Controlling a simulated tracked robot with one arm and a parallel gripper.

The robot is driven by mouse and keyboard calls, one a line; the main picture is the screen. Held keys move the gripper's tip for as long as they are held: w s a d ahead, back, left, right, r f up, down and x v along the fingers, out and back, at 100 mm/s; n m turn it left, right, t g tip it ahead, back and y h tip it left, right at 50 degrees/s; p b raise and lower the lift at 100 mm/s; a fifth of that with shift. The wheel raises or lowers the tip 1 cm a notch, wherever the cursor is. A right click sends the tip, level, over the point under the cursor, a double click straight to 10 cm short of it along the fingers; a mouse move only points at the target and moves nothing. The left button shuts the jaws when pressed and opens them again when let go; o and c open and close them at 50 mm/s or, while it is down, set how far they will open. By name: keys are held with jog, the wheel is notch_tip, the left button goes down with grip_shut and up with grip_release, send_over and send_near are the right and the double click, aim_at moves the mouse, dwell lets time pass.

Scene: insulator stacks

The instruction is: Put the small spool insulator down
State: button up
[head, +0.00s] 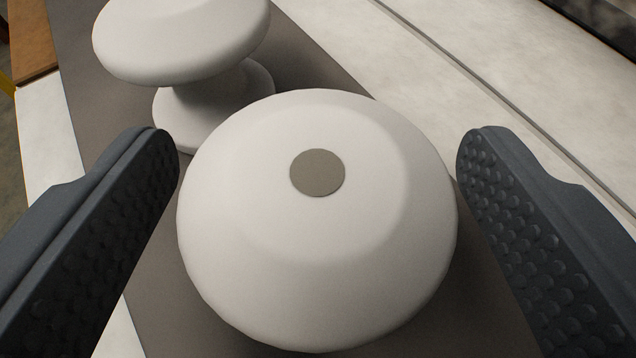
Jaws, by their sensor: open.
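A white spool insulator (318,240) with a round grey spot on its top is in the middle of the head view, between my fingers. Only its broad rounded top shows; its lower part is hidden beneath. My gripper (318,160) is open, with one dark studded finger to the left of the insulator and one to the right. The left finger is very close to its edge in the picture, and I cannot tell whether it touches. A narrow gap shows at the right finger.
A second white spool insulator (185,40) stands upright just behind and to the left, with its waist and lower flange visible. Both are over a grey-brown strip (310,50). A pale surface (480,90) with a groove lies to the right. A brown block (32,40) is at upper left.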

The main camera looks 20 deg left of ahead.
jog(key=p+v, duration=0.2)
jog(key=v, duration=1)
jog(key=shift+r+p, duration=0.15)
jog(key=shift+p, duration=0.2)
jog(key=w+d+r+m+t+h, duration=0.1)
jog(key=d+r+h, duration=0.15)
jog(key=r, duration=1.15)
jog(key=w+d+r+m+t+h, duration=0.15)
jog(key=r+h, duration=0.25)
jog(key=r, duration=0.9)
jog(key=s+a+r+y, duration=0.1)
jog(key=s+a+r, duration=0.3)
jog(key=s+r, duration=0.4)
jog(key=s+a+r+m+y, duration=0.1)
jog(key=s+a+r, duration=0.3)
jog(key=s+r, duration=0.4)
notch_tip(320, 180, up, 7)
jog(key=shift+s+r, duration=0.1)
jog(key=shift+s, duration=0.3)
jog(key=shift+a+m, duration=0.1)
jog(key=shift+m, duration=0.15)
